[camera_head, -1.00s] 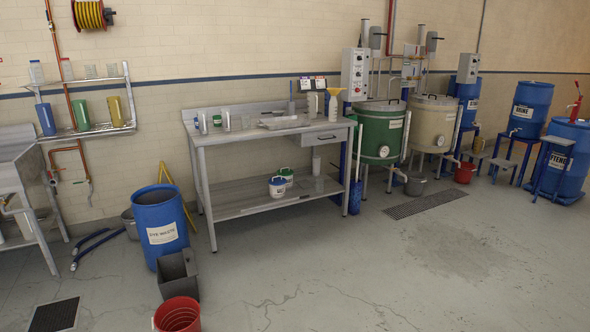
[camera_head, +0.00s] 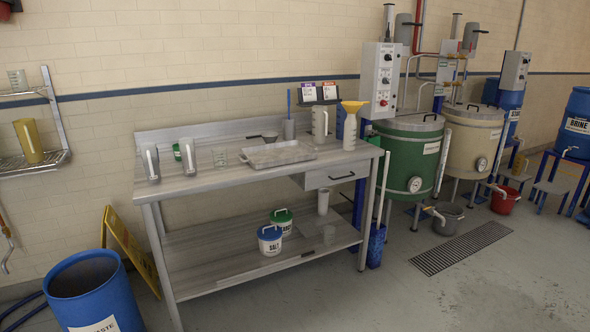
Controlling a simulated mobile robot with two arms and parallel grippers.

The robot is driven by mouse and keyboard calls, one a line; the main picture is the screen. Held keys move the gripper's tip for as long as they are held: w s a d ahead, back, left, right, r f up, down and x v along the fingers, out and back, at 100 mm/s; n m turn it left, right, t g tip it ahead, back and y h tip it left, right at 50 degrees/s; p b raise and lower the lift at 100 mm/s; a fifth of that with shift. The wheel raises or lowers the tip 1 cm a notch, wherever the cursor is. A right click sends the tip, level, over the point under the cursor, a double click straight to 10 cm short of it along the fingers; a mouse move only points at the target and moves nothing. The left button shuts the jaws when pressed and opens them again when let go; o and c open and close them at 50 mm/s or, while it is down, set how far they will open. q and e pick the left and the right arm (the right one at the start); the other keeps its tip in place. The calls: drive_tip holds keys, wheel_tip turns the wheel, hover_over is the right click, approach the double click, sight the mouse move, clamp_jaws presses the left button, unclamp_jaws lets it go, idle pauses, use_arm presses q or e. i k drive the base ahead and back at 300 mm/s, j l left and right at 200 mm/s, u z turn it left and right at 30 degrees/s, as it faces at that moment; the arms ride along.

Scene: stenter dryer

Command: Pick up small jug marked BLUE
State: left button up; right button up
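On the steel workbench (camera_head: 230,178) several jug-like vessels stand. Two tall grey-white jugs, one (camera_head: 151,164) at the left end and one (camera_head: 187,157) beside it, stand upright. A pale jug (camera_head: 320,122) stands at the back right of the bench. No marking reading BLUE is legible on any of them, so I cannot tell which is the small jug marked BLUE. A yellow jug (camera_head: 29,142) stands on the wall rack at the left. Neither of my grippers is in view.
A shallow tray (camera_head: 278,154) and a bottle with a yellow funnel (camera_head: 351,125) are on the bench. Lidded tubs, one labelled SALT (camera_head: 270,240), sit on its lower shelf. A blue barrel (camera_head: 90,290) stands front left.

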sight(149, 152)
drive_tip(key=i+z, duration=0.1)
drive_tip(key=i, duration=0.95)
drive_tip(key=i+j, duration=0.2)
drive_tip(key=i, duration=0.9)
drive_tip(key=k+j+u, duration=0.1)
drive_tip(key=j+u, duration=0.85)
drive_tip(key=k+l, duration=0.05)
